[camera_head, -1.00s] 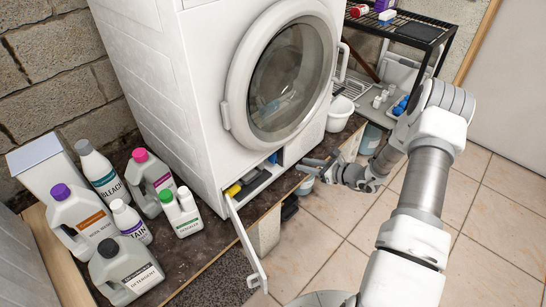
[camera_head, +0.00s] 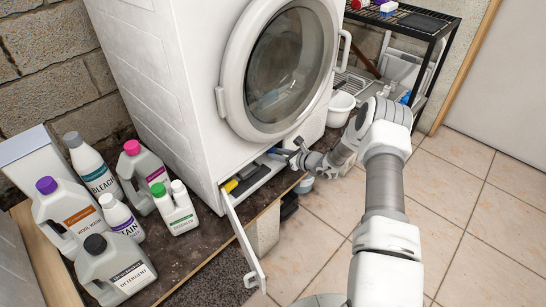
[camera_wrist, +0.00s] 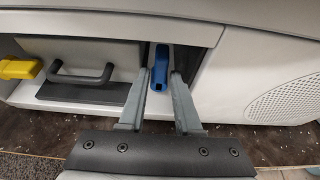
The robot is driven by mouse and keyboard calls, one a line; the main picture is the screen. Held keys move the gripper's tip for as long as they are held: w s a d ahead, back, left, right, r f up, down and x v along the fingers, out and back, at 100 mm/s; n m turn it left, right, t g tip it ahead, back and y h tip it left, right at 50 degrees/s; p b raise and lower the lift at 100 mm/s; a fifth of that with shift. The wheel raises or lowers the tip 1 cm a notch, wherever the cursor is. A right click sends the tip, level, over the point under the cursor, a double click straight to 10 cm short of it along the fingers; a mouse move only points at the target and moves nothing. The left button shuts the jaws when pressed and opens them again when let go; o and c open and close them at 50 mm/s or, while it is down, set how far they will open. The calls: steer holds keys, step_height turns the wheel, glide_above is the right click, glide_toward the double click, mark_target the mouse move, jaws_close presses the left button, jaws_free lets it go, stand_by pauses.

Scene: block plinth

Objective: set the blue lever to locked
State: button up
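The blue lever (camera_wrist: 161,68) stands in a narrow slot at the right end of the open compartment low on the washing machine's front. In the wrist view it points along the view, between my fingers. My gripper (camera_wrist: 159,80) is open, with one finger on each side of the lever; a small gap seems to show beside it, and I cannot tell if either finger touches it. In the head view my gripper (camera_head: 289,152) is at the compartment's right end, and only a bit of blue shows by its fingertips. No lock marking is readable.
A yellow object (camera_wrist: 18,68) and a dark handle (camera_wrist: 82,76) sit left in the compartment. Its white flap (camera_head: 243,240) hangs open. Detergent bottles (camera_head: 120,267) stand left on the plinth. A white bucket (camera_head: 341,106) is to the right. The tiled floor is clear.

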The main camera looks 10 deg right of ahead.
steer(key=shift+x, duration=1.3)
jaws_close()
